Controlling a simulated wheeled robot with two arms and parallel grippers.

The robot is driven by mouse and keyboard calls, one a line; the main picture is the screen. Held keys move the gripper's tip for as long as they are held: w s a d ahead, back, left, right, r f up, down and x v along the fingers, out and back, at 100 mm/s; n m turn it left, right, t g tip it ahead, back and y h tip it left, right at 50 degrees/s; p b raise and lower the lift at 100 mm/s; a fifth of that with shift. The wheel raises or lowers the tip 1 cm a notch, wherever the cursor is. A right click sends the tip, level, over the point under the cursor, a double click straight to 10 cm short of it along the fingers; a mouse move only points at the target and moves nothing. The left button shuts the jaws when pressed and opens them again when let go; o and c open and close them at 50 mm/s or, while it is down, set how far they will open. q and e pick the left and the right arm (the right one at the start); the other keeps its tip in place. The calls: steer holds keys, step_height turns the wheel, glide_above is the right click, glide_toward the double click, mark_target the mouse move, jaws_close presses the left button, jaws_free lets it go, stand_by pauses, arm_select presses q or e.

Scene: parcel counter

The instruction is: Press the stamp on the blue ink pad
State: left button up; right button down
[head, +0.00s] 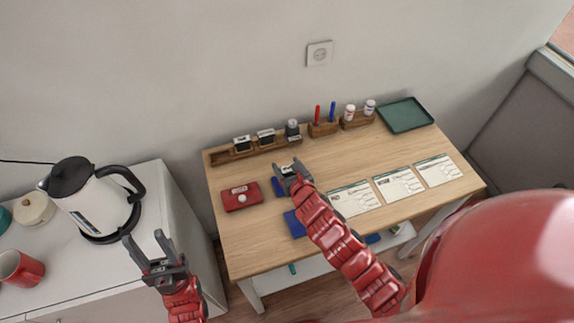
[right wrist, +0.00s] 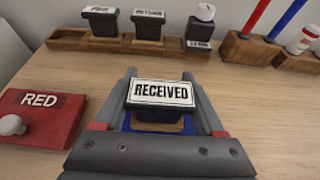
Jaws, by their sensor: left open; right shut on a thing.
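My right gripper (head: 287,170) is shut on a stamp whose white top label reads RECEIVED (right wrist: 160,93). The stamp is upright between the two fingers. A blue ink pad (head: 278,187) lies at the gripper on the counter, partly hidden by it; its blue also shows under the stamp in the right wrist view (right wrist: 190,124). The stamp is over the pad; I cannot tell whether they touch. Another flat blue piece (head: 294,224) lies nearer the front, partly behind my right arm. My left gripper (head: 143,237) is open and empty, beside the counter near the kettle.
A red box marked RED (head: 238,198) lies left of the pad. A wooden rack (head: 222,158) with several stamps runs along the back, then pen and bottle holders. Paper forms (head: 398,185) and a green tray (head: 405,115) are at the right. A kettle (head: 100,208) stands on the left cabinet.

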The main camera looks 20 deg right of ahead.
steer(key=shift+r+p, duration=2.25)
steer(key=shift+r, duration=0.7)
